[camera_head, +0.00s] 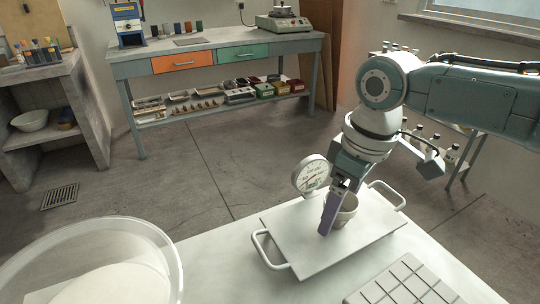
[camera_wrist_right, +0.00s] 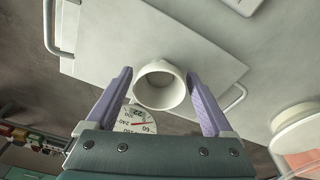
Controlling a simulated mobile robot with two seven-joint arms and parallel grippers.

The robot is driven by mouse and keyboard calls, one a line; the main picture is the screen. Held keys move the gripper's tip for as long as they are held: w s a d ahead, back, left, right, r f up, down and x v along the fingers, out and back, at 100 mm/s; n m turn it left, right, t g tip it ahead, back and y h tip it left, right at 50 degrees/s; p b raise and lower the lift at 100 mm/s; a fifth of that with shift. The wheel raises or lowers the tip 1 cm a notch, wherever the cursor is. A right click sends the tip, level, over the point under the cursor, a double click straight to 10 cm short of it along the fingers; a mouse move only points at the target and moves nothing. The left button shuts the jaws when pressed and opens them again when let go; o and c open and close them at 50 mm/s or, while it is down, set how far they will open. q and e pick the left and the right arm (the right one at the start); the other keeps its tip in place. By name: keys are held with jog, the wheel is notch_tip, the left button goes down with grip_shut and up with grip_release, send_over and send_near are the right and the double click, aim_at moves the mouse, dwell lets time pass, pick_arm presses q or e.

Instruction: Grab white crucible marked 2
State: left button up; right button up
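A white crucible (camera_head: 348,210) stands on a white tray with two bar handles (camera_head: 300,247). No number shows on it in either view. My right gripper (camera_head: 338,217) reaches down over the tray with its purple fingers at the crucible; the near finger covers part of it. In the right wrist view the crucible's round open rim (camera_wrist_right: 160,85) lies between the two spread fingers (camera_wrist_right: 160,78), close to both. I cannot tell whether either finger touches it. My left gripper is in neither view.
A round dial gauge (camera_head: 311,174) is close to the gripper on its left. A large clear round bowl (camera_head: 172,250) is at the front left. A grooved pale block (camera_head: 405,285) lies at the front right. Bare bench lies between bowl and tray.

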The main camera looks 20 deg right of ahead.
jog(key=c, duration=1.1)
jog(key=shift+r, duration=0.15)
